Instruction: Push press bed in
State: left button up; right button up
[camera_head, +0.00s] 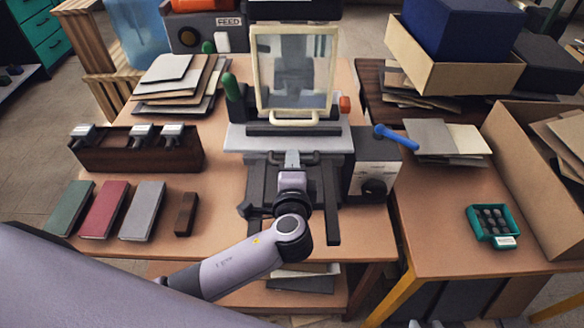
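The press (236,138) stands on the wooden table, with a light grey bed plate across it and dark rails (331,205) running toward me. A cream-framed clear guard (259,75) stands upright above the bed. My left arm comes in from the lower left, and its gripper (292,158) points away from me between the rails, at the bed's dark front part. It seems to touch or nearly touch it. The fingertips are small and close to the bed, so I cannot tell whether they are open or shut. I do not make out my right gripper.
A control box (375,170) with a dark knob and a blue-handled lever (396,136) sits right of the press. At left are stamps in a wooden rack (140,160) and several coloured books (104,210). A teal tray (492,227) lies on the right table.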

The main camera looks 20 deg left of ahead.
pick_arm(q)
jog(key=shift+o, duration=0.3)
jog(key=shift+w+f, duration=0.1)
jog(key=v, duration=0.7)
jog(key=shift+b, duration=0.3)
jog(key=shift+s, duration=0.2)
